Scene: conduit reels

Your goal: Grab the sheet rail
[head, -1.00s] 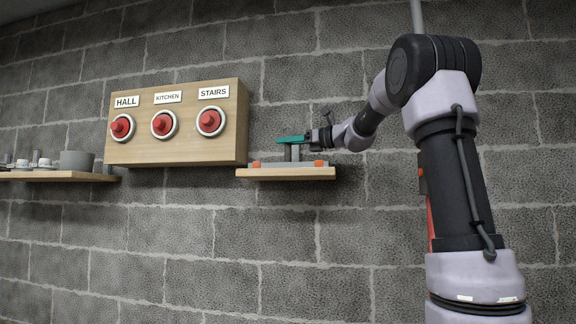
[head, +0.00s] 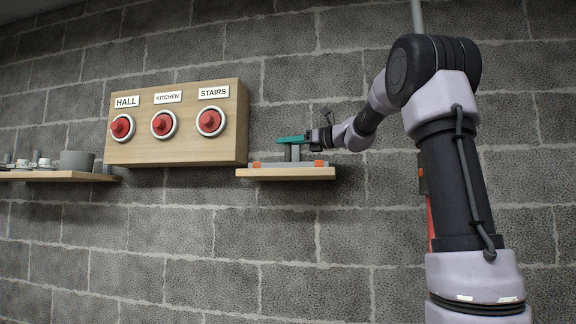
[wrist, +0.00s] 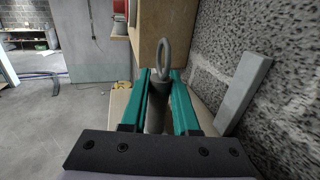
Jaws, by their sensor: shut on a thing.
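My gripper (head: 291,140) has teal fingers and is at the small wooden shelf (head: 285,175) on the wall in the head view. In the wrist view my gripper (wrist: 160,88) is shut on a dark grey upright piece (wrist: 157,112) with a round ring (wrist: 166,57) showing beyond it. In the head view grey upright parts (head: 293,154) show just under the fingers. A light grey bar (head: 303,165) lies along the shelf; a grey bar also shows at the right in the wrist view (wrist: 243,95). I cannot tell which part is the sheet rail.
A wooden box (head: 180,135) with several red knobs labelled HALL, KITCHEN and STAIRS hangs left of the small shelf. An orange block (head: 319,163) sits at the shelf's right end. Another shelf (head: 60,177) at far left holds a grey pot (head: 77,161). The block wall is close behind.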

